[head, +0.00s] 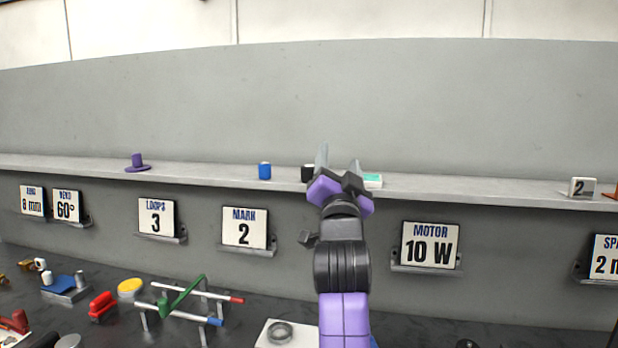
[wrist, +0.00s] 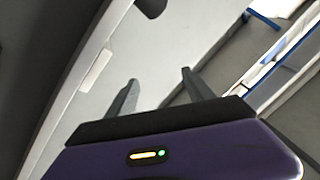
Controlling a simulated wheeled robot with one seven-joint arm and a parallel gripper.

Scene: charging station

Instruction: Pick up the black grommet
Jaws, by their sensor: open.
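A small black piece (head: 307,173), which looks like the black grommet, sits on the long grey shelf. My gripper partly hides its right side in the head view. A dark rounded thing at the top edge of the wrist view (wrist: 152,7) may be the same piece, but it is cut off. My gripper (head: 340,160) is raised at the shelf, just right of the black piece in the picture. Its two grey fingers are apart with nothing between them, as the wrist view also shows (wrist: 159,77).
On the shelf (head: 215,172) stand a blue cylinder (head: 264,170) to the left, a purple hat-shaped piece (head: 137,163) farther left, and a teal-and-white block (head: 372,180) just right of my gripper. Label plates hang below the shelf. The dark bench below holds several parts.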

